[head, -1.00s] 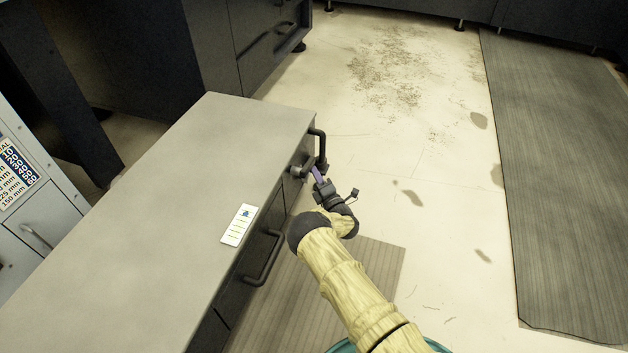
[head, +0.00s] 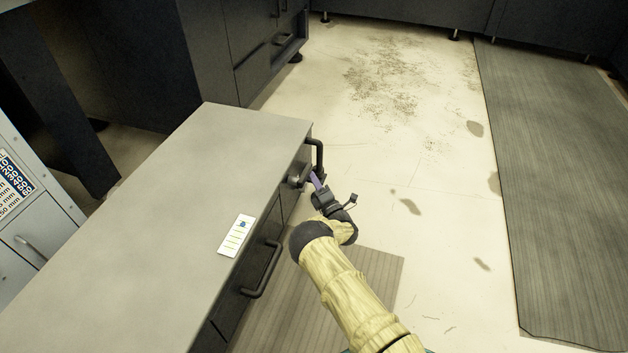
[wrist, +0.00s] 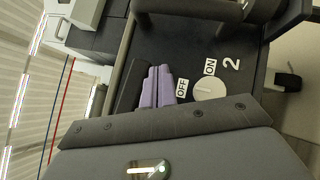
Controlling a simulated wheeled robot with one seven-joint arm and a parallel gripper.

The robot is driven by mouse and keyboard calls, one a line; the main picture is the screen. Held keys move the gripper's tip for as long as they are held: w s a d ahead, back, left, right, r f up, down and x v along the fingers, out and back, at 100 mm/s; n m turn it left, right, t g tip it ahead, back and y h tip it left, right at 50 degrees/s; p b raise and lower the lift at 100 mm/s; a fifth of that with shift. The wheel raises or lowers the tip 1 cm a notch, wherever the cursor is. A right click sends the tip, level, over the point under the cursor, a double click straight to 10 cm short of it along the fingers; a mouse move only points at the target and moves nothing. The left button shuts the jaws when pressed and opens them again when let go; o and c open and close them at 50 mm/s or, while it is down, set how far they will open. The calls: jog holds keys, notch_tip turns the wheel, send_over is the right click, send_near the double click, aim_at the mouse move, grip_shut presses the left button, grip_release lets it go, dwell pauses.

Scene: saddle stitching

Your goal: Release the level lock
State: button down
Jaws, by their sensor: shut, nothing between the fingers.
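My gripper (head: 317,179) has purple fingers, shut and empty, at the front of the grey-topped cabinet near its far corner. In the head view the fingers are close beside a round knob (head: 297,181) and below a dark handle (head: 319,156). In the wrist view my purple fingers (wrist: 158,86) lie left of a pale round dial (wrist: 208,88) on a dark panel. The dial sits by an OFF label (wrist: 183,88), an ON label (wrist: 210,67) and a numeral 2. I cannot tell whether the fingertips touch anything, or whether this dial is the level lock.
The grey cabinet top (head: 175,205) carries a small white label card (head: 236,235). A second dark handle (head: 264,272) juts out nearer me. A grey mat (head: 545,180) lies at the right. The pale floor between is free, with dark stains.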

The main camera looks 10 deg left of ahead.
jog(key=s+d+f+b, duration=0.2)
jog(key=d+f+b, duration=0.3)
jog(key=f, duration=0.6)
jog(key=shift+d+b, duration=0.3)
jog(key=shift+d, duration=0.6)
